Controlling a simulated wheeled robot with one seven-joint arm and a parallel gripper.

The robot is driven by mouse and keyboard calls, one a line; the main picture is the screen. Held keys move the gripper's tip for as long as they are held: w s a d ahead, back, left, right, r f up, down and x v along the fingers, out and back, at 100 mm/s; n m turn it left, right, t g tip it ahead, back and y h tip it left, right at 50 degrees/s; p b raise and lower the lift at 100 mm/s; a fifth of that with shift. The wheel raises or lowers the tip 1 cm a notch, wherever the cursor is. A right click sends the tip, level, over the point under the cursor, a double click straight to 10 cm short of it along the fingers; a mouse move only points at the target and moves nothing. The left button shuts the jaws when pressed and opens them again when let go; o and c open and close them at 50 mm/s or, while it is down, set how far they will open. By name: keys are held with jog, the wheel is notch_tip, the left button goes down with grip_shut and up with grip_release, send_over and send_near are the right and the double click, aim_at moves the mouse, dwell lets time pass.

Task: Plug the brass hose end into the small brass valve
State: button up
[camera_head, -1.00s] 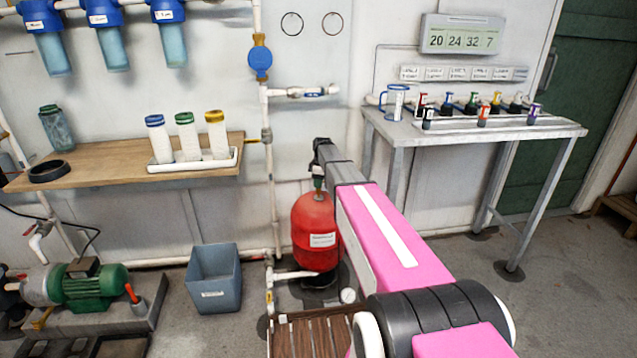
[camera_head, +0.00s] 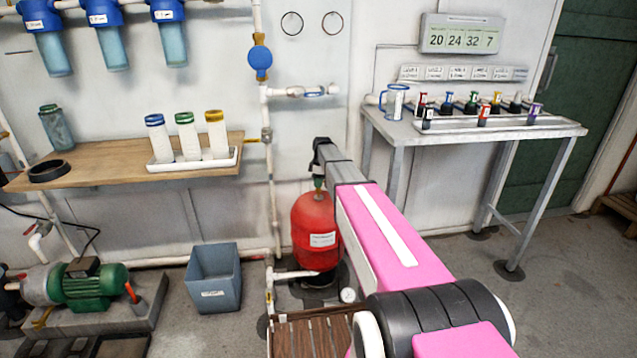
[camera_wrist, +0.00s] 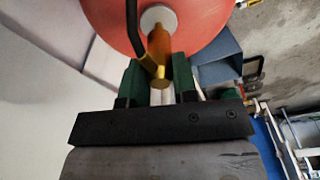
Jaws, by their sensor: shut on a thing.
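My gripper (camera_wrist: 158,78) has green fingers and is shut on the brass hose end (camera_wrist: 163,82). A dark curved hose (camera_wrist: 132,25) runs to this brass piece from the top of the wrist view. An orange-brown brass part (camera_wrist: 160,45) lies in line with it, in front of a grey round cap; whether the two touch is unclear. In the head view my gripper (camera_head: 318,172) is just above the red tank (camera_head: 318,232), mostly hidden by the arm. A small brass fitting (camera_head: 253,141) sticks out left of the white vertical pipe; I cannot tell if it is the small brass valve.
The white pipe (camera_head: 268,190) with a blue valve (camera_head: 260,58) runs down the wall. A wooden shelf (camera_head: 100,180) with capped cartridges is at left, a grey bin (camera_head: 213,278) below it. A grey table (camera_head: 480,135) with small bottles stands at right.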

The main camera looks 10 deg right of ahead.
jog(key=shift+f, duration=0.6)
dwell(0.7)
jog(key=o, duration=1)
jog(key=shift+c, duration=0.2)
jog(key=shift+r, duration=0.15)
jog(key=r, duration=0.7)
jog(key=d+r, duration=0.1)
jog(key=r, duration=0.2)
jog(key=shift+s+r, duration=0.15)
jog(key=shift+r, duration=0.1)
jog(key=shift+s, duration=0.1)
